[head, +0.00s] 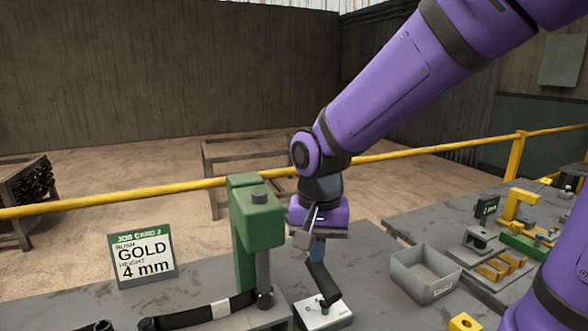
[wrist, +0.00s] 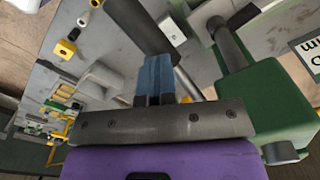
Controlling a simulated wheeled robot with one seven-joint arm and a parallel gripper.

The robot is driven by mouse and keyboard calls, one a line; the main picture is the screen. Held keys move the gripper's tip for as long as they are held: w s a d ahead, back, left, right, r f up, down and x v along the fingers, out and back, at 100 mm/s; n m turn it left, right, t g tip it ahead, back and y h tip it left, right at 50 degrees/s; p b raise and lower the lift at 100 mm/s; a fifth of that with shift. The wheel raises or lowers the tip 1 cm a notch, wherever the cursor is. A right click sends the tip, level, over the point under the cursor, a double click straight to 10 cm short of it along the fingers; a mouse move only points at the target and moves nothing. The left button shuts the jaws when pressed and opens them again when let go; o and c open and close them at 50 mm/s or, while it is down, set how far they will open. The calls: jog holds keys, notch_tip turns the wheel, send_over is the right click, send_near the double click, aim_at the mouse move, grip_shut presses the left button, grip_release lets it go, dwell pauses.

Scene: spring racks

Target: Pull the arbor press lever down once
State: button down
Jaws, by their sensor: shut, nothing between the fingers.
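The green arbor press (head: 258,222) stands on the bench, left of my gripper (head: 317,262) in the head view. In the wrist view its green body (wrist: 275,105) is at the right, beside my gripper (wrist: 156,60). My blue fingers are shut together and empty, pointing down close to the press. A dark bar (head: 321,284), seemingly the press lever, slants down just below the fingertips, above a small white box. In the wrist view a grey rod (wrist: 188,84) passes close beside the fingers. I cannot tell whether they touch it; my gripper hides part of the lever.
A job card (head: 145,255) reading "GOLD 4 mm" stands left of the press. The white box (head: 322,315) sits below my gripper. A grey open bin (head: 425,278) and yellow and green fixtures stand to the right. A yellow rail (head: 110,203) runs behind the bench.

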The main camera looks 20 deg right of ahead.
jog(key=shift+s+f, duration=0.1)
jog(key=shift+f, duration=0.5)
dwell(0.3)
jog(key=shift+w+r, duration=0.35)
jog(key=shift+r, duration=0.7)
jog(key=shift+w+r, duration=0.35)
jog(key=shift+r, duration=0.65)
jog(key=shift+w+r, duration=0.35)
jog(key=shift+r, duration=0.7)
jog(key=s+r, duration=0.4)
jog(key=s, duration=0.8)
jog(key=d+r+n+t, duration=0.2)
jog(key=d+n+t, duration=0.3)
jog(key=d+n, duration=0.1)
jog(key=shift+d, duration=0.45)
